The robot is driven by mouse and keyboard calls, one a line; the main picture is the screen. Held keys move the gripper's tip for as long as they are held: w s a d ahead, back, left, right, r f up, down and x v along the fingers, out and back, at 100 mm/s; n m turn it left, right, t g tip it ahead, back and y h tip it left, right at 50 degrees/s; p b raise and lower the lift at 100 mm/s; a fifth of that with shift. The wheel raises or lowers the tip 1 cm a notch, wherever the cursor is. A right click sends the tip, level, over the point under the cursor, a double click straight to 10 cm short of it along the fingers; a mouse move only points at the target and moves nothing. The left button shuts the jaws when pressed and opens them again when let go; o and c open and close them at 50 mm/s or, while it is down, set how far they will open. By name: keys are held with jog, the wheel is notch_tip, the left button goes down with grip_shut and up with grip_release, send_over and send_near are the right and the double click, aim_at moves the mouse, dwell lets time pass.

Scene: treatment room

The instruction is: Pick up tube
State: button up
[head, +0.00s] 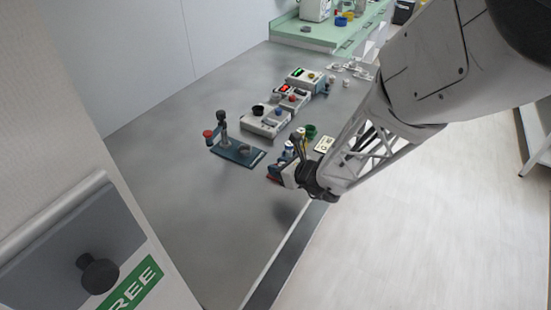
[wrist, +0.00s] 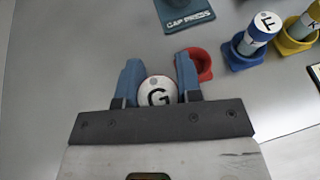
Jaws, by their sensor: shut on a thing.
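A tube with a round white top marked G (wrist: 158,92) sits between the two blue fingers of my gripper (wrist: 157,70) in the wrist view. The gripper is shut on it. The tube's lower part is hidden below its top. A red ring-shaped holder (wrist: 205,64) shows behind the right finger, offset from the tube; its inside is partly hidden. In the head view my gripper (head: 283,174) is over the front edge area of the grey bench, and the tube cannot be made out clearly there.
A tube marked F (wrist: 263,24) stands in a blue holder (wrist: 243,58), with a yellow-holder tube (wrist: 306,22) to its right. The cap press (head: 238,152) stands to the left on the bench (head: 185,155). Devices (head: 268,121) stand farther back. The bench's left side is clear.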

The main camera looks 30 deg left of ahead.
jog(key=s+d, duration=0.6)
jog(key=shift+r, duration=0.4)
jog(key=shift+w+a, duration=0.1)
dwell(0.5)
jog(key=w+a+r+n+g, duration=0.2)
jog(key=w+a+r, duration=0.1)
jog(key=w+a, duration=1.3)
jog(key=w+a+r+n+g, duration=0.2)
jog(key=w+a+r+g, duration=0.1)
jog(key=w+a, duration=1.3)
jog(key=shift+w+a+n, duration=0.3)
jog(key=shift+w+a, duration=0.05)
jog(key=shift+a, duration=0.05)
jog(key=shift+f, duration=0.2)
jog(key=shift+f, duration=2.8)
jog(key=shift+f, duration=0.3)
